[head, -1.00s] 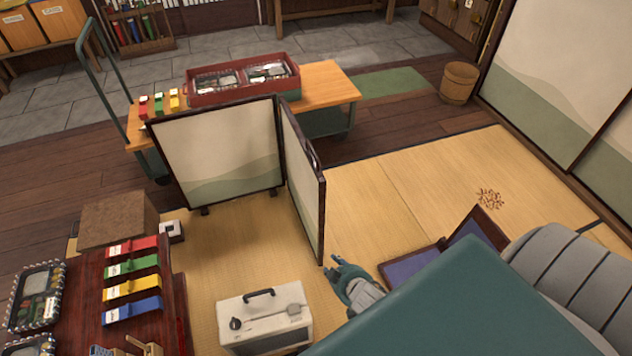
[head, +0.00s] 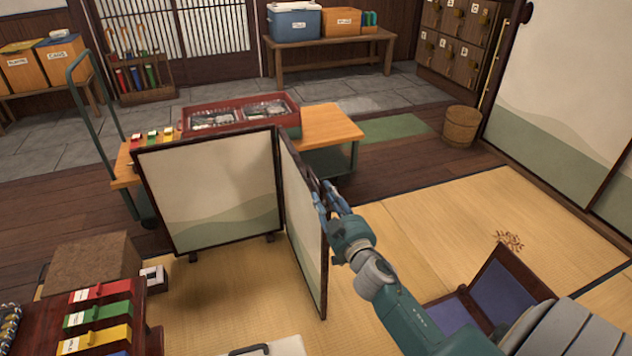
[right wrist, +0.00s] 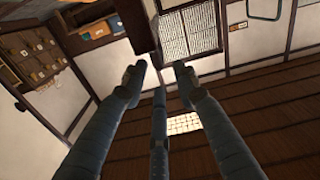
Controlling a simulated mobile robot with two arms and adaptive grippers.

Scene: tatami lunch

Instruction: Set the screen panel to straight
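The folding screen stands on the tatami in the head view, with a wide left panel (head: 210,195) facing me and a narrower right panel (head: 302,225) angled toward me at the hinge. Both are cream with a green hill pattern and dark frames. My right gripper (head: 331,200) is at the upper free edge of the right panel, fingers pointing up. Whether it touches the edge is unclear. In the right wrist view the gripper's fingers (right wrist: 158,85) are spread with a gap between them, and a dark brown piece (right wrist: 134,22) shows beyond the tips. My left gripper is out of view.
A wooden cart (head: 335,128) with a red tray (head: 292,112) stands behind the screen. A low table (head: 140,335) with coloured boxes and a brown box (head: 92,268) are at the left. A legless chair (head: 575,335) is at lower right. Tatami right of the screen is mostly clear.

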